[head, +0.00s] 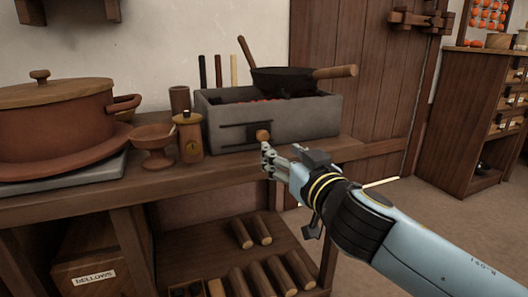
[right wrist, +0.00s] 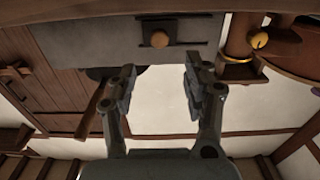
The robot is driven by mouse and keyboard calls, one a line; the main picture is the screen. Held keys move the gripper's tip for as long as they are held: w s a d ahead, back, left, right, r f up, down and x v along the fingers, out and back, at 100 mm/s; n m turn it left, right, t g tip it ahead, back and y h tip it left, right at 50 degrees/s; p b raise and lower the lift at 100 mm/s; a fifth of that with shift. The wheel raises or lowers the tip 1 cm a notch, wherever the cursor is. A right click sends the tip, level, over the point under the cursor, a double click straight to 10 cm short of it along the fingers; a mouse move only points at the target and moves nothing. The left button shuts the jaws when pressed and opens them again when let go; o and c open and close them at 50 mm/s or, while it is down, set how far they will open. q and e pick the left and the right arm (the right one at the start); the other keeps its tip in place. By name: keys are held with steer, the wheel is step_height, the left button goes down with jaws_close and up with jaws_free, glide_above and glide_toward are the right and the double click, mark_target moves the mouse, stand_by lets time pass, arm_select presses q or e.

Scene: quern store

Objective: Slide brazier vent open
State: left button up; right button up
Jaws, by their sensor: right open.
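The grey stone brazier (head: 318,120) stands on the wooden bench, with red embers glowing inside. On its front is the dark vent plate (head: 234,134) with a round wooden knob (head: 262,135) near its right end. The wrist view, turned upside down, shows the brazier front (right wrist: 90,42) and the knob (right wrist: 160,39) in front of a dark rail. My right gripper (head: 268,158) is just below and in front of the knob. Its two fingers are apart and empty in the wrist view (right wrist: 160,85), and the knob lies beyond their tips. I cannot tell whether the vent has a gap. My left gripper is not in view.
A black pan (head: 285,80) with a wooden handle sits on the brazier. Left of it stand a lidded jar (head: 188,138), a small footed bowl (head: 154,143) and a large clay pot (head: 55,115). Several logs (head: 262,277) lie on the shelf below. Bench space right of the brazier is clear.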

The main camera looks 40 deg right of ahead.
mark_target(264, 137)
steer(key=x, duration=1)
steer(key=shift+d, duration=0.1)
steer(key=shift+s, duration=0.1)
jaws_close()
